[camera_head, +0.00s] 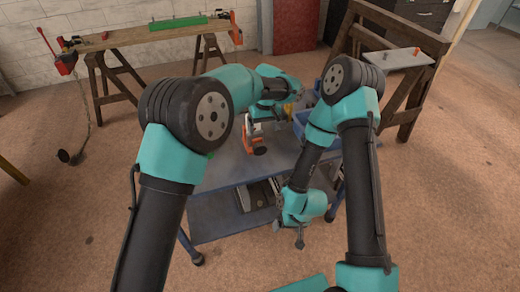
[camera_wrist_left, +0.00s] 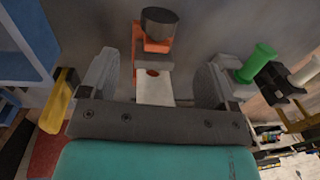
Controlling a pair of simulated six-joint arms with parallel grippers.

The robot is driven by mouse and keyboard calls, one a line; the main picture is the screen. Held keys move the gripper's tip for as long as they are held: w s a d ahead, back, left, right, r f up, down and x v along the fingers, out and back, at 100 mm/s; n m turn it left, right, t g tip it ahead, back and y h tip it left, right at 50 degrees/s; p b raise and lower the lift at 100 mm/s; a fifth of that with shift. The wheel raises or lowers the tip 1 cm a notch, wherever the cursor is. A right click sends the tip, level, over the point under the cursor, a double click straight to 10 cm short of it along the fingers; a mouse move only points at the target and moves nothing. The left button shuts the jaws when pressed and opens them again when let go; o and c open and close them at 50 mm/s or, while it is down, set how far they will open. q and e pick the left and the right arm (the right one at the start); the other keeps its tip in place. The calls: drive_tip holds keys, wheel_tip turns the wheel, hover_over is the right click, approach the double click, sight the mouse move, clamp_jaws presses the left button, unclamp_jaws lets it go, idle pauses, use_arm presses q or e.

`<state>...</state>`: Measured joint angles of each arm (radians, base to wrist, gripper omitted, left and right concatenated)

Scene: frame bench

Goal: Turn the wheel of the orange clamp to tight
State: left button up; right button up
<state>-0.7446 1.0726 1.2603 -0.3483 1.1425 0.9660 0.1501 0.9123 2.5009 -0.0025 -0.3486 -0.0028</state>
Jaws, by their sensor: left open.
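The orange clamp (camera_head: 250,140) is on the blue table, left of centre in the head view. In the left wrist view the orange clamp (camera_wrist_left: 139,42) shows between my fingers, with a dark round wheel (camera_wrist_left: 160,22) at its far end and a pale strip (camera_wrist_left: 155,88) nearer me. My left gripper (camera_wrist_left: 157,68) is open, one finger on each side of the clamp, and I see no contact. In the head view my left gripper (camera_head: 262,112) is above the clamp, partly hidden by my wrist. My right gripper (camera_head: 300,238) hangs low by the table's front; its fingers are too small to read.
A blue bin (camera_head: 303,122) stands at the right of the blue table (camera_head: 225,178). In the left wrist view a yellow item (camera_wrist_left: 60,103) is left of my fingers and a green-handled item (camera_wrist_left: 258,62) is to the right. A wooden bench (camera_head: 135,37) stands behind.

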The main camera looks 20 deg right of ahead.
sight(261, 145)
use_arm(q)
drive_tip(key=f, duration=0.7)
drive_tip(key=a+f, duration=0.1)
drive_tip(key=f, duration=0.3)
drive_tip(key=shift+f, duration=0.15)
drive_tip(key=c, duration=0.9)
